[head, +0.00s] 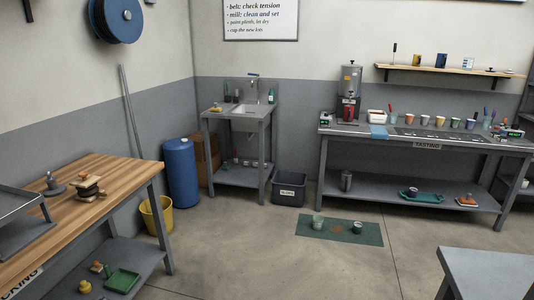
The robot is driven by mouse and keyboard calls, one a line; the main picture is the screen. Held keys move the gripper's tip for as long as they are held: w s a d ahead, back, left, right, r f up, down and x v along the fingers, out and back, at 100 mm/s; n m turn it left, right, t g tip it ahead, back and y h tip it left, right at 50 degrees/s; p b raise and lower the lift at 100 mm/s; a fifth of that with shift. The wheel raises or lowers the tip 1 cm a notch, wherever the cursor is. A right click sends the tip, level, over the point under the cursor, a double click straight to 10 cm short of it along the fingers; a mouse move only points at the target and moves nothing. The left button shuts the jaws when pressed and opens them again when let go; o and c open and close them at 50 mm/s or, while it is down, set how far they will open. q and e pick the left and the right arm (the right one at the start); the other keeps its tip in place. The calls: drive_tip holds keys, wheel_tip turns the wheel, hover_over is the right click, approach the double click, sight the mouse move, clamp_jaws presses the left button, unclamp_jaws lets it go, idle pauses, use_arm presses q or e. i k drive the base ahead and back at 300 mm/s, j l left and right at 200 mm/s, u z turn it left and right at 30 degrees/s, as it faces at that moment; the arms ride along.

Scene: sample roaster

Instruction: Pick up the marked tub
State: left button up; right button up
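A dark grey open tub (289,187) with a white lettered label on its front stands on the floor. It is between the sink stand and the tasting bench. It is the only floor tub on which I see a label. A small white tub (376,117) with reddish contents or markings sits on the tasting bench; it is too small to make out. Neither of my grippers is in view.
The sink stand (237,118) and blue barrel (181,172) are left of the tub, with a yellow bucket (157,216) nearer. A green mat (340,229) with two cups lies in front. The tasting bench (426,145) is right. Middle floor is otherwise clear.

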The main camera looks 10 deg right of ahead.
sight(318, 219)
drive_tip(key=i+l+z, duration=0.2)
drive_tip(key=i+z, duration=0.15)
drive_tip(key=i, duration=0.75)
drive_tip(key=i+j+z, duration=0.1)
drive_tip(key=i+z, duration=0.2)
drive_tip(key=i, duration=0.75)
